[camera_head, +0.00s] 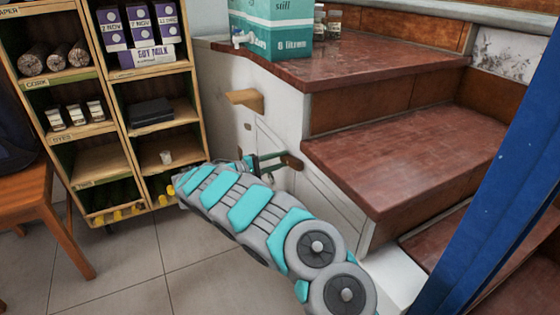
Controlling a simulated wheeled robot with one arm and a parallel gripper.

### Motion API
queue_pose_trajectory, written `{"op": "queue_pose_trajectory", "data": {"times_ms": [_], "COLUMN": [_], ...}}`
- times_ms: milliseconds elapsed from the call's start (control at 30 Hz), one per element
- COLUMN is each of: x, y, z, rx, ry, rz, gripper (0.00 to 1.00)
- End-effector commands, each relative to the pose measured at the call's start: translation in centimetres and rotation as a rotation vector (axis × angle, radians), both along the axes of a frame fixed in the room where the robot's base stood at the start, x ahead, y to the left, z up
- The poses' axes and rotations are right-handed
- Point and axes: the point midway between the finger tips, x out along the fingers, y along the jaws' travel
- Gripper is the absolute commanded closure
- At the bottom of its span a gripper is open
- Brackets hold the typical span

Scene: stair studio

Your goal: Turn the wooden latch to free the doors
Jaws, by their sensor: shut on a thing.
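The wooden latch (292,161) is a small brown bar on the white side of the staircase. It sits between the pale cupboard doors (322,199), which look closed. My gripper (276,162) is at the latch, with its dark fingers shut on the latch's left end. My grey and turquoise arm comes up from the lower right and hides the floor and part of the lower wall. The exact angle of the latch is hard to tell at this size.
A wooden shelf unit (102,75) stands at the left, close to my arm. A small wooden ledge (245,100) juts from the white wall above the latch. Red-brown stair treads (405,155) overhang at right. A blue post (490,170) stands at far right. An orange-brown chair (45,205) is at left.

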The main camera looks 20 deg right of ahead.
Motion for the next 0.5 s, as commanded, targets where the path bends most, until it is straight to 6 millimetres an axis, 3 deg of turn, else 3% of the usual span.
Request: {"op": "queue_pose_trajectory", "data": {"times_ms": [167,500], "x": [0.07,0.18], "y": [-0.01,-0.03], "z": [-0.47,0.46], "rx": [0.001,0.008], "ry": [-0.066,-0.255], "rz": [-0.001,0.000], "gripper": [1.00,1.00]}}
